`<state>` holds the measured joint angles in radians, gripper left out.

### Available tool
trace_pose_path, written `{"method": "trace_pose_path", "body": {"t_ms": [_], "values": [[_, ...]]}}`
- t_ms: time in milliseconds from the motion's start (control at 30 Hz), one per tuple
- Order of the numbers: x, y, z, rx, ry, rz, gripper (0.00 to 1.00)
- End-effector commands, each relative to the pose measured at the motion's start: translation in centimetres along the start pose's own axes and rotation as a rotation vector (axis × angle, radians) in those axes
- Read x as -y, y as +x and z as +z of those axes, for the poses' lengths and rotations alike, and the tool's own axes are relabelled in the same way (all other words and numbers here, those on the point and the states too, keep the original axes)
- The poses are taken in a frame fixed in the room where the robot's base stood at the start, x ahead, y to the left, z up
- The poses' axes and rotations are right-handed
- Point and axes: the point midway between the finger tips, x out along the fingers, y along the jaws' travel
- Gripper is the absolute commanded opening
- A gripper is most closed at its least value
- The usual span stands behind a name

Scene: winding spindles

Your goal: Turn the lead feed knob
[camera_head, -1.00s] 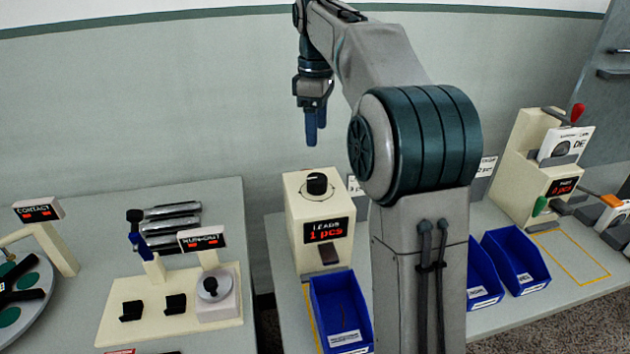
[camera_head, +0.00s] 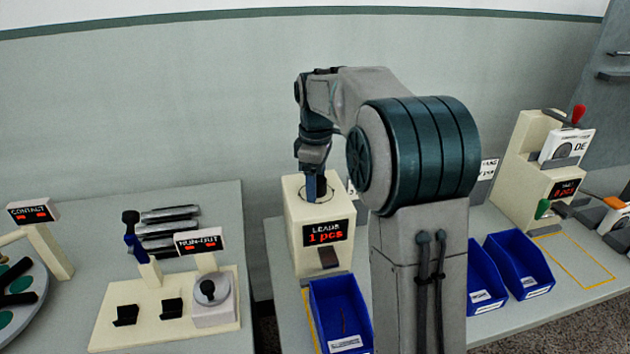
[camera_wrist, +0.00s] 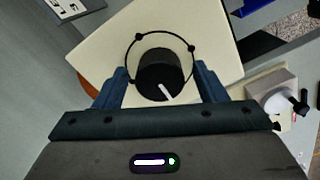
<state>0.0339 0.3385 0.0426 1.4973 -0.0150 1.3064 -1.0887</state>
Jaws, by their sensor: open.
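The lead feed knob (camera_wrist: 160,73) is black and round with a white pointer mark, on top of a cream box (camera_head: 299,227) with a red "LEADS 1 pcs" display (camera_head: 325,232). My gripper (camera_wrist: 163,88) is open, with one blue finger on each side of the knob in the wrist view. In the head view my gripper (camera_head: 316,187) points down at the box top and mostly hides the knob. I cannot tell whether the fingers touch it.
A blue bin (camera_head: 341,312) stands in front of the box. A run-out stand (camera_head: 200,243) with a dial (camera_head: 211,289) is to the left. More blue bins (camera_head: 518,262) and another cream machine (camera_head: 530,165) are to the right.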

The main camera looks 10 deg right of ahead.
Motion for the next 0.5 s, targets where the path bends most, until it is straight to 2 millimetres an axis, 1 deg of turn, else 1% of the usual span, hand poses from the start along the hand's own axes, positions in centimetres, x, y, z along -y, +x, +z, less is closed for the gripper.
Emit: {"method": "trace_pose_path", "body": {"t_ms": [167,200,267,300,333,367,433,500], "values": [[-0.01,0.00,0.00,0.000,0.000,0.000,0.65],[-0.01,-0.01,0.00,0.000,0.000,0.000,0.62],[-0.01,-0.01,0.00,0.000,0.000,0.000,0.45],[-0.01,-0.02,0.00,0.000,0.000,0.000,0.34],[-0.01,-0.02,0.00,0.000,0.000,0.000,0.26],[-0.01,-0.02,0.00,0.000,0.000,0.000,0.20],[0.18,-0.03,-0.35,0.000,-0.002,0.000,0.20],[0.08,-0.04,-0.16,0.000,0.000,0.000,0.20]]}}
